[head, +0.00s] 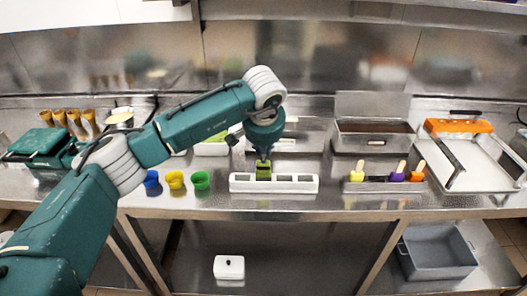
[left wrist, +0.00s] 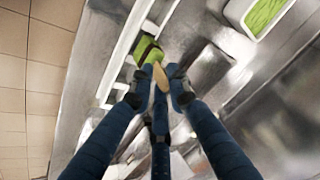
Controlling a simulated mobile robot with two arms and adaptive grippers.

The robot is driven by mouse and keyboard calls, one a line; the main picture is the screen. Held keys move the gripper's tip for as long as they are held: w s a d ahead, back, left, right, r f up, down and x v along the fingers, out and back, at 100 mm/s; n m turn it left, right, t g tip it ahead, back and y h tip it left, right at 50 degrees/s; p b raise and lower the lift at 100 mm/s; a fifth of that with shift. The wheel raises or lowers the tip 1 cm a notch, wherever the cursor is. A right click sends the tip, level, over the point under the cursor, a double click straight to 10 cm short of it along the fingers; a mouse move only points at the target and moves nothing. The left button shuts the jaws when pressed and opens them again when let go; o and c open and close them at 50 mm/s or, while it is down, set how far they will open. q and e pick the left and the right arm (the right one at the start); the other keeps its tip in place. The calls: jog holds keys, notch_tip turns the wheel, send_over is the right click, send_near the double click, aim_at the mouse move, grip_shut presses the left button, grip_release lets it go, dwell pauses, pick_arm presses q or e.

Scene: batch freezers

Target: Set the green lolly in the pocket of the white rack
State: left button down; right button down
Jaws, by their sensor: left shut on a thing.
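The green lolly (head: 263,171) hangs upright below my left gripper (head: 263,157), which is shut on it. In the left wrist view the lolly (left wrist: 146,49) and its pale stick (left wrist: 160,76) show between the fingertips (left wrist: 161,86). The long white rack (head: 274,187) lies on the steel counter, with several pockets in a row. The lolly is at the rack, over its left-middle part; I cannot tell whether its lower end is inside a pocket. The rack (left wrist: 122,52) also runs slantwise beside the lolly in the left wrist view. My right gripper is not in view.
Blue (head: 152,183), yellow (head: 174,180) and green (head: 200,180) cups stand left of the rack. A metal pan (head: 373,141) is behind. The counter's front strip is clear.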

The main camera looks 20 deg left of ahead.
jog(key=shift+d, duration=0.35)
pick_arm(q)
jog(key=shift+f+b, duration=0.4)
jog(key=shift+f, duration=0.1)
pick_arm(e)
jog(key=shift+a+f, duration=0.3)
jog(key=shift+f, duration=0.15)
pick_arm(q)
jog(key=shift+f+b, duration=0.55)
jog(key=shift+f, duration=0.2)
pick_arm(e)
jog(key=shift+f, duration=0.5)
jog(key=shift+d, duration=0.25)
pick_arm(q)
jog(key=shift+f+b, duration=0.4)
jog(key=shift+f, duration=0.1)
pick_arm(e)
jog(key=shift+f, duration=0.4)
pick_arm(q)
jog(key=shift+f, duration=0.25)
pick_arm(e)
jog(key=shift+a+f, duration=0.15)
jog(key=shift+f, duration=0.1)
pick_arm(q)
jog(key=c, duration=1.6)
grip_release()
